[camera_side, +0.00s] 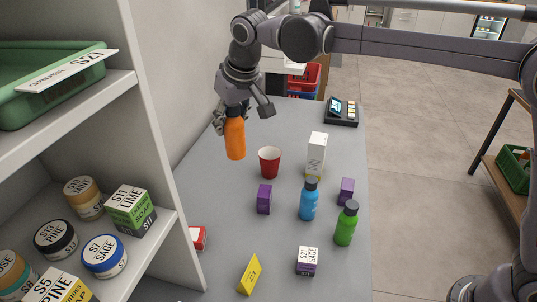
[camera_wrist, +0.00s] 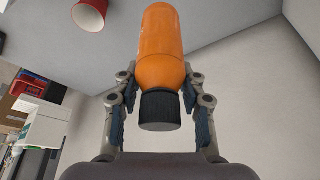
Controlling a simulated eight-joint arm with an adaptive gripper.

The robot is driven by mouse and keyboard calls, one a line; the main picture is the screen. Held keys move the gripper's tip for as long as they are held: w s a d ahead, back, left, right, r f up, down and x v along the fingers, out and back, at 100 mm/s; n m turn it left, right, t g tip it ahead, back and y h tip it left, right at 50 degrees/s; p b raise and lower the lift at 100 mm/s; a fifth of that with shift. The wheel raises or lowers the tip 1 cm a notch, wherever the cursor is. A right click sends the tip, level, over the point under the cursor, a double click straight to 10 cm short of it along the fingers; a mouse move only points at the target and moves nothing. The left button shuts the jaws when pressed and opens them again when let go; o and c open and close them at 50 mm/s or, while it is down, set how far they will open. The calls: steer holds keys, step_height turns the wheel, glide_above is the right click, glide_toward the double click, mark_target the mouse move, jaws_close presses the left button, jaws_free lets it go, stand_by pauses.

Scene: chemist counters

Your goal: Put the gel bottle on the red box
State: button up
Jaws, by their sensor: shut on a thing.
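An orange bottle with a black cap, which I take as the gel bottle (camera_side: 235,140), hangs cap-up from my gripper (camera_side: 236,108) above the far left part of the counter. In the wrist view the orange bottle (camera_wrist: 161,35) points away, with the fingers of my gripper (camera_wrist: 159,82) on both sides of its black cap end. My gripper is shut on it. A small red and white box (camera_side: 198,237) lies at the counter's left edge, partly hidden by the shelf post. It is low and well in front of the held bottle.
A red cup (camera_side: 269,161) stands right of the bottle and shows in the wrist view (camera_wrist: 90,12). The shelf (camera_side: 160,140) borders the left.

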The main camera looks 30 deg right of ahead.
steer(key=shift+n, duration=0.5)
steer(key=shift+s+a+f, duration=0.55)
steer(key=shift+a+f, duration=1.95)
steer(key=shift+f, duration=0.2)
steer(key=shift+s+a+f, duration=0.55)
steer(key=shift+a+f, duration=1.95)
steer(key=shift+f, duration=0.15)
steer(key=shift+s+a+f, duration=0.55)
steer(key=shift+a+f, duration=1.95)
steer(key=shift+f, duration=0.2)
steer(key=o, duration=1.2)
steer(key=shift+f, duration=0.1)
steer(key=shift+o, duration=0.2)
